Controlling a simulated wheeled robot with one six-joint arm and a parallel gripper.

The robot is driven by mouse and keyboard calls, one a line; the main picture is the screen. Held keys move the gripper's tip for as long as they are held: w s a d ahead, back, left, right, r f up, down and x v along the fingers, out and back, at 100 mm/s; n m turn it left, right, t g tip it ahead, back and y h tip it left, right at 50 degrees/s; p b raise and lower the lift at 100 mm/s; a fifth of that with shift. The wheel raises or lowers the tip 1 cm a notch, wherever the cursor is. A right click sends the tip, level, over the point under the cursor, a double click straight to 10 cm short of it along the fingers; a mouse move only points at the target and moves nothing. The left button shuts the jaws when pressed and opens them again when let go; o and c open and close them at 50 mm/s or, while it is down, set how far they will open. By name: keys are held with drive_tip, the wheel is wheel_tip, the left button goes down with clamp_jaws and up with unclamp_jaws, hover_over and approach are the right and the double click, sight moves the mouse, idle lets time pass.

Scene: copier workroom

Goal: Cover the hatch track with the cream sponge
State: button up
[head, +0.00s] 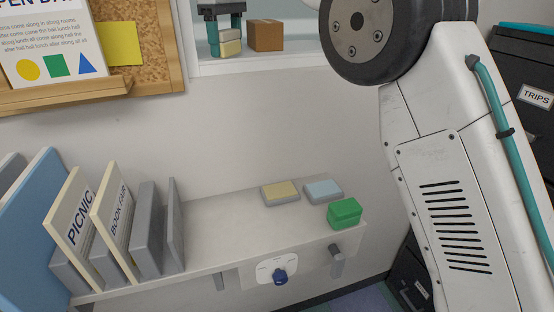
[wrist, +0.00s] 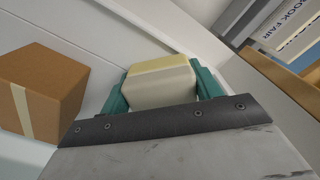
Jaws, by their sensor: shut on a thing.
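My gripper (head: 225,22) has teal fingers and is at the hatch opening at the top of the head view. It is shut on the cream sponge (head: 228,36), a pale block with a yellower far face. In the wrist view the sponge (wrist: 160,84) sits between the two teal fingers of my gripper (wrist: 162,88). The white hatch sill (head: 290,66) runs under the opening. I cannot clearly make out the track; the sponge and gripper hide part of the sill. Whether the sponge touches the sill, I cannot tell.
A cardboard box (head: 266,37) stands on the sill, right of my gripper; it shows at left in the wrist view (wrist: 40,88). Below, a shelf (head: 225,222) holds books, yellow-topped (head: 280,192) and blue-topped (head: 323,189) pads and a green block (head: 344,212). A corkboard (head: 150,62) hangs left.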

sight(294, 54)
drive_tip(key=shift+f, duration=0.5)
drive_tip(key=shift+w+d, duration=0.25)
drive_tip(key=shift+d, duration=0.6)
drive_tip(key=shift+w+d, duration=0.25)
drive_tip(key=shift+d, duration=0.65)
drive_tip(key=shift+w+d, duration=0.25)
drive_tip(key=shift+d, duration=0.6)
drive_tip(key=shift+w+d, duration=0.25)
drive_tip(key=shift+d, duration=0.6)
drive_tip(key=shift+w+d, duration=0.25)
drive_tip(key=shift+d, duration=0.65)
drive_tip(key=shift+w+d, duration=0.25)
drive_tip(key=shift+d, duration=0.6)
drive_tip(key=shift+w+d, duration=0.25)
drive_tip(key=shift+d, duration=0.6)
drive_tip(key=shift+w+d, duration=0.25)
drive_tip(key=shift+d, duration=0.65)
drive_tip(key=shift+w+d, duration=0.25)
drive_tip(key=shift+d, duration=0.6)
